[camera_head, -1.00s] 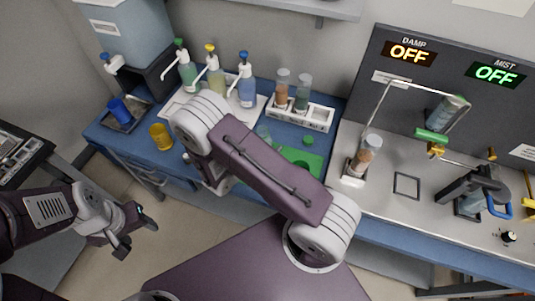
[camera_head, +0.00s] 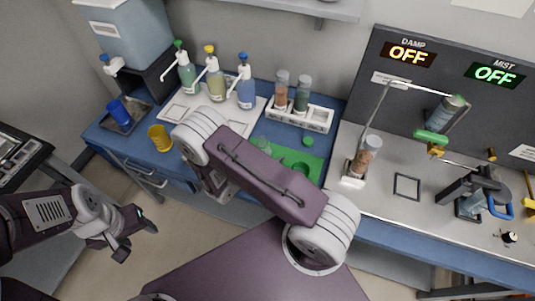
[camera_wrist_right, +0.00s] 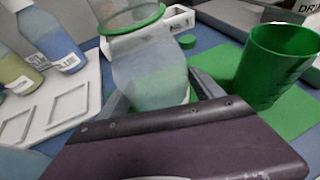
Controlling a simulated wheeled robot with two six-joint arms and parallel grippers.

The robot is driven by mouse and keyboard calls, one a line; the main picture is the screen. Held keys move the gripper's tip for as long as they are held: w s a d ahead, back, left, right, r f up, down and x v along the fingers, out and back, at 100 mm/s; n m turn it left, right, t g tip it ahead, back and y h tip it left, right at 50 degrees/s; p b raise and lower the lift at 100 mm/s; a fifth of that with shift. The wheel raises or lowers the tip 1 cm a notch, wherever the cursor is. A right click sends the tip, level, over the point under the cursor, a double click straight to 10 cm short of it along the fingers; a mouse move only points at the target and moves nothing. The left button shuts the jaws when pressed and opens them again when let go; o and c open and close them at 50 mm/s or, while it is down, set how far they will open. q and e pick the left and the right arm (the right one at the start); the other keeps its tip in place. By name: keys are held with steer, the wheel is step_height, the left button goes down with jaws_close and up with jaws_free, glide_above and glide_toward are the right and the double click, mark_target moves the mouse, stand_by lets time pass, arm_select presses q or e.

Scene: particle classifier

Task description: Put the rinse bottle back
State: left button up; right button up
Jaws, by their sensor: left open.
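Three pump bottles stand on a white tray (camera_head: 172,117): one with a green top (camera_head: 187,73), one with a yellow top (camera_head: 215,82), and one with a blue top (camera_head: 246,88). I cannot tell which thing is the rinse bottle. A clear jar with a green rim (camera_wrist_right: 150,65) is between the fingers of my right gripper (camera_wrist_right: 160,100) in the right wrist view. Whether they press on it is unclear. In the head view my right arm hides that gripper. My left gripper (camera_head: 135,240) is open and empty, low at the left, away from the bench.
A green cup (camera_wrist_right: 268,68) stands close right of the jar on a green mat (camera_head: 312,160). A white rack (camera_head: 312,117) holds two vials. A yellow cup (camera_head: 160,138) is near the bench's front edge. The tray's front area has empty square outlines.

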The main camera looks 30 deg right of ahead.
steer(key=shift+r, duration=0.1)
steer(key=shift+a+r, duration=0.15)
steer(key=shift+a, duration=0.05)
steer(key=v, duration=1.1)
steer(key=shift+s+a+b, duration=0.25)
steer(key=shift+b, duration=0.1)
